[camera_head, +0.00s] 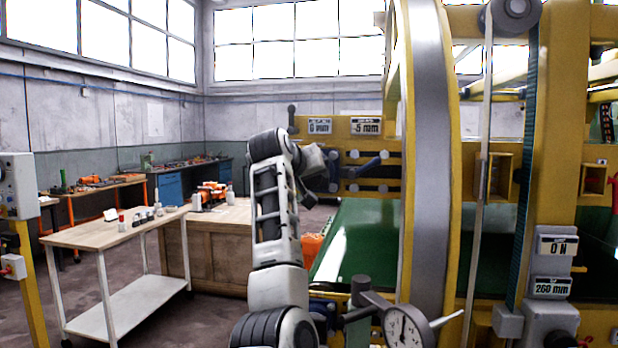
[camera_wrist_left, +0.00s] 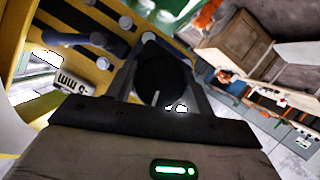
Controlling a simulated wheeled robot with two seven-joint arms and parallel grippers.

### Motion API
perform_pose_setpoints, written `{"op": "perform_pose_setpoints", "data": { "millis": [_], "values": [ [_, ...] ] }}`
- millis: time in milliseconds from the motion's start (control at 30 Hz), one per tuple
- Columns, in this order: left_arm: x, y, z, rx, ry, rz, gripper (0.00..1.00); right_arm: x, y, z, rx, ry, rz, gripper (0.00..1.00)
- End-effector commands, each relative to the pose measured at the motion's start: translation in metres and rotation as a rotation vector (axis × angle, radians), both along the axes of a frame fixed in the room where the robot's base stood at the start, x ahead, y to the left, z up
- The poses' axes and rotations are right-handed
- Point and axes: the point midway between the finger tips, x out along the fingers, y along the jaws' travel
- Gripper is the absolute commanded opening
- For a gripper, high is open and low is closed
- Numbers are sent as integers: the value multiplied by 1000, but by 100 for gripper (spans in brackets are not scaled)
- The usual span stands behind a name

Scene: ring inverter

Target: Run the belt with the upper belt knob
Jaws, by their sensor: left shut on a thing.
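My left arm rises in the middle of the head view, and my left gripper (camera_head: 326,166) is at the yellow machine panel (camera_head: 348,126), below its "0" and "5 mm" plates. In the left wrist view my left gripper (camera_wrist_left: 160,72) is shut on a round black knob (camera_wrist_left: 162,86) with a short white mark, one finger on each side. The knob is mostly hidden by the hand in the head view. I cannot tell from the frames whether it is the upper belt knob. My right gripper is not in view.
A big grey-and-yellow ring (camera_head: 430,150) stands to the right. A dial gauge (camera_head: 405,329) and green bed (camera_head: 350,240) lie below. A wooden-topped cart (camera_head: 118,232) stands left.

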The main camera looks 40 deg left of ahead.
Motion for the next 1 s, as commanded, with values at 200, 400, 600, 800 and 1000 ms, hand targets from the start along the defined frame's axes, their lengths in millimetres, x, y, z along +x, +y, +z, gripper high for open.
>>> {"op": "perform_pose_setpoints", "data": {
  "millis": [200, 400, 600, 800, 1000],
  "values": [
    [0, 0, 0, 1, 0, 1, 63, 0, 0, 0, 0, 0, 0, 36],
    [0, 0, 0, 1, 0, 1, 74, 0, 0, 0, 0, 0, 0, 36],
    [-3, -1, 1, 3, -1, 1, 74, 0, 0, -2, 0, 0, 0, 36],
    [-30, -8, 10, 4, -6, 2, 74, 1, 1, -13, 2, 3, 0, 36],
    [-75, -21, 27, 3, -7, 3, 74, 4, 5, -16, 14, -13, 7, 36]
  ]
}}
